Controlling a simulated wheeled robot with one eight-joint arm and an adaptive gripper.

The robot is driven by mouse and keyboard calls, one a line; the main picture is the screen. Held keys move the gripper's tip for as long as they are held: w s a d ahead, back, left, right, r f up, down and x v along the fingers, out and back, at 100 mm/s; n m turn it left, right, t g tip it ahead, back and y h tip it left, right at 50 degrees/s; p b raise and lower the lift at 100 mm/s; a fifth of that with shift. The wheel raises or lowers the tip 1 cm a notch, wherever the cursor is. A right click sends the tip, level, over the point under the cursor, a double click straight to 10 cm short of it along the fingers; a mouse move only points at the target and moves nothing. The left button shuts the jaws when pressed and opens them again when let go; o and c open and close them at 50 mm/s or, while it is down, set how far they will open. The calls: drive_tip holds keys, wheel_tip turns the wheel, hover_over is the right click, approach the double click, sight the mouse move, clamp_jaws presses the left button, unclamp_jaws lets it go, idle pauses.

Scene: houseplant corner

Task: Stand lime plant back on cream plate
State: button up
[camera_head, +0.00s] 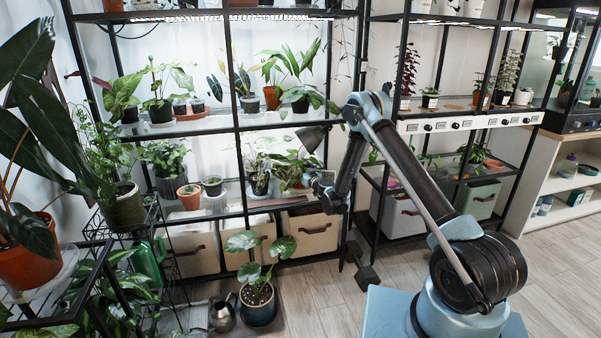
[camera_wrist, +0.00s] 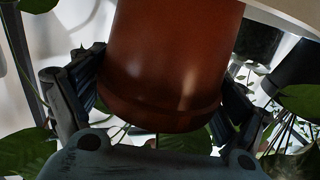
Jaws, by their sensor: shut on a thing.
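My gripper (camera_head: 316,180) is at the right end of the lower lit shelf. In the wrist view my gripper (camera_wrist: 165,100) has its two fingers pressed on either side of a red-brown pot (camera_wrist: 170,60). Green leaves show beyond the pot's banded end, at the bottom of that view. In the head view the lime plant (camera_head: 295,160) shows light green leaves beside my gripper, and its pot is mostly hidden. A pale curved rim (camera_wrist: 285,14) shows at the wrist view's upper right; I cannot tell whether it is the cream plate or whether the pot touches it.
A black rack post stands close to my forearm. Fabric bins (camera_head: 310,232) sit below. A large plant pot (camera_head: 257,303) stands on the floor.

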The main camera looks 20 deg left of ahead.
drive_tip(key=shift+s+f, duration=0.2)
drive_tip(key=shift+f, duration=0.05)
drive_tip(key=o, duration=1.1)
drive_tip(key=shift+s, duration=0.15)
drive_tip(key=shift+a+r, duration=0.1)
